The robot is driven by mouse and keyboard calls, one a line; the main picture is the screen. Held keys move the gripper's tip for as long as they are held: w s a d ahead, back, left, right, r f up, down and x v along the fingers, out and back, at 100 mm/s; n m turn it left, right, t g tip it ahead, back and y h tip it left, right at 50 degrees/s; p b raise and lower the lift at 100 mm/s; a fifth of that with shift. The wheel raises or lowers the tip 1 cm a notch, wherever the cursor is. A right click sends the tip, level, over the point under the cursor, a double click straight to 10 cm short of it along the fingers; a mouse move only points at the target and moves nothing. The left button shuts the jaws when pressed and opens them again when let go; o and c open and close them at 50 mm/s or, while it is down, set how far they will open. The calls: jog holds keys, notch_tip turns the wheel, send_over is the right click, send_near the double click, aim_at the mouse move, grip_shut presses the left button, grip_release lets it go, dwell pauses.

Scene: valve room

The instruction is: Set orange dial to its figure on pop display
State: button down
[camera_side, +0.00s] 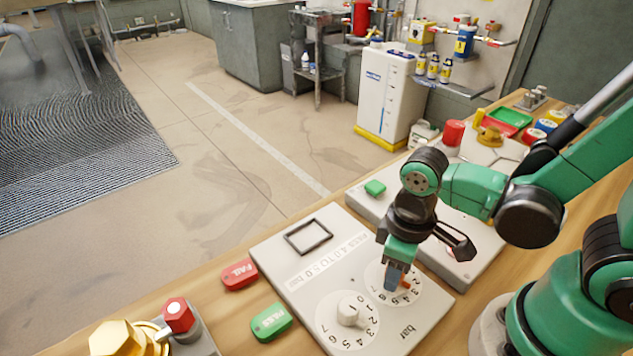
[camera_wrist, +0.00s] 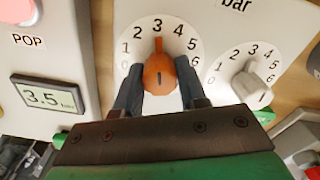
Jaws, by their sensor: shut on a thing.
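In the wrist view the orange dial (camera_wrist: 159,75) sits on a white face with black figures, and its tip points up at or very near the 3. My gripper (camera_wrist: 160,92) has its two dark fingers closed on both sides of the dial. In the side view my gripper (camera_side: 394,278) reaches down onto the right dial face; only a bit of the orange dial (camera_side: 406,283) shows. The pop display (camera_wrist: 48,96) reads 3.5 in the wrist view, under a red button marked POP (camera_wrist: 18,10). My arm hides the display in the side view.
A white dial (camera_side: 350,311) stands beside the orange one on the same panel (camera_side: 325,275); it also shows in the wrist view (camera_wrist: 250,88). A red FAIL tag (camera_side: 239,274) and a green tag (camera_side: 270,322) lie left of the panel. A square frame (camera_side: 308,237) is on it.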

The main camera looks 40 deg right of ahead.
jog(key=shift+c, duration=2.4)
grip_release()
jog(key=shift+r, duration=0.1)
jog(key=shift+r, duration=2.7)
jog(key=w+d+r+m+t, duration=0.4)
jog(key=w+d+r+t, duration=0.1)
jog(key=w+r+t, duration=0.1)
jog(key=shift+w+m+t, duration=0.3)
jog(key=shift+w+t, duration=0.3)
